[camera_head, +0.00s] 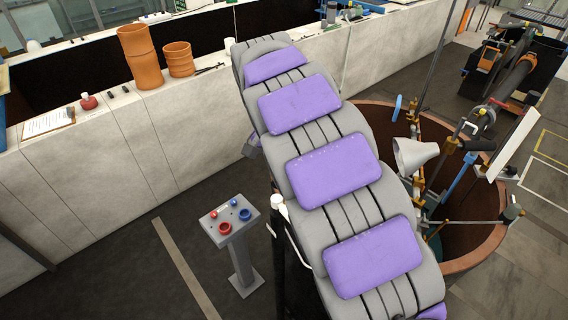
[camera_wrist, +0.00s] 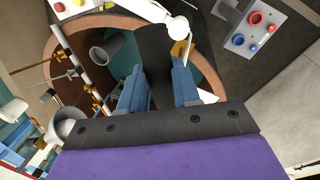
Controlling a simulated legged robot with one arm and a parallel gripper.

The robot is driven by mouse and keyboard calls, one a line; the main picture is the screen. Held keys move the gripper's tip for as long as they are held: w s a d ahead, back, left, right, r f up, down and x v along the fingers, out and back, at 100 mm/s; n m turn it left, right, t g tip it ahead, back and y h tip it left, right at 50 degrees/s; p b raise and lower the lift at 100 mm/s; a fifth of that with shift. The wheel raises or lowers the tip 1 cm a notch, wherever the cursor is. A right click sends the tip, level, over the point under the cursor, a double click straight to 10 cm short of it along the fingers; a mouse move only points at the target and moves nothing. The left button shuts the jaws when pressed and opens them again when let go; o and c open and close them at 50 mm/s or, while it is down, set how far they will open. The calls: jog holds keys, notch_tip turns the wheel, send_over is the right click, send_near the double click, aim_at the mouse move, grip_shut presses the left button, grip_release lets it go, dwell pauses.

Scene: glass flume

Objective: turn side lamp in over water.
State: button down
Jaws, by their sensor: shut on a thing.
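My gripper (camera_wrist: 158,88) shows in the wrist view as two blue fingers, shut on a dark flat piece (camera_wrist: 155,50) between them. A white curved arm with a round joint (camera_wrist: 178,27) runs close beside this piece; I cannot tell whether they are joined. In the head view my purple and grey arm hides the gripper. A pale cone-shaped lamp head (camera_head: 413,155) sits on the rods over the round brown tub (camera_head: 472,262), right of my arm. I cannot tell which fitting is the side lamp. Water is not clearly visible in the tub.
A control pedestal (camera_head: 230,215) with red and blue knobs stands left of my arm, with a white-topped dark post (camera_head: 279,203) beside it. A long pale counter (camera_head: 180,100) with orange pots (camera_head: 140,57) runs behind. Open floor lies at lower left.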

jog(key=shift+s+f, duration=0.15)
jog(key=c, duration=1.3)
grip_release()
jog(key=o, duration=0.3)
jog(key=shift+s+a, duration=0.2)
jog(key=shift+o, duration=1)
jog(key=shift+w+a, duration=0.15)
jog(key=shift+w, duration=0.1)
jog(key=shift+r, duration=0.55)
jog(key=w+a+r+p, duration=0.1)
jog(key=a+r+p, duration=0.2)
jog(key=r+p, duration=0.6)
notch_tip(320, 180, up, 7)
jog(key=shift+w+a+f+p, duration=0.1)
jog(key=shift+w+a+p, duration=0.05)
jog(key=shift+p, duration=0.25)
